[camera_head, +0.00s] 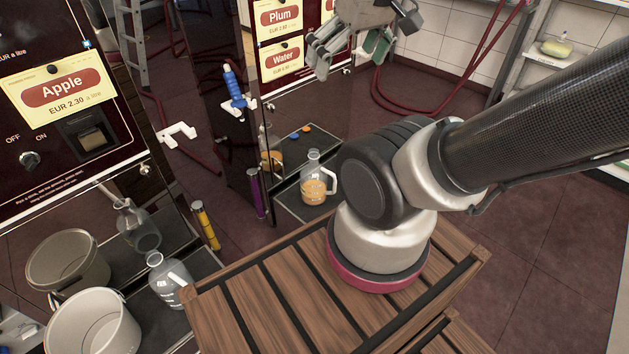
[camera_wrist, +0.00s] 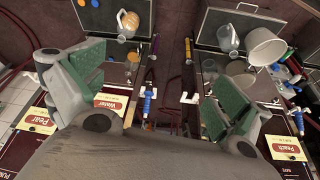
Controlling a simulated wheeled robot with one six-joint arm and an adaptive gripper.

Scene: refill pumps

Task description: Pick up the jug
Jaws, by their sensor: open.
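Two clear jugs with white handles are in the head view. One jug (camera_head: 315,189) holds orange liquid and stands upright on the dark tray of the Plum and Water machine; it also shows in the wrist view (camera_wrist: 128,23). The other jug (camera_head: 166,282) looks empty and stands at the lower left by a white bucket; it also shows in the wrist view (camera_wrist: 228,40). My gripper (camera_head: 349,58) is open and empty, high above and beyond the orange-filled jug, apart from both jugs. Its green finger pads frame the wrist view (camera_wrist: 155,92).
A white bucket (camera_head: 92,325) stands beside the empty jug. The shiny machine panels mirror the jugs and bucket. Red hoses (camera_head: 440,100) hang behind my gripper.

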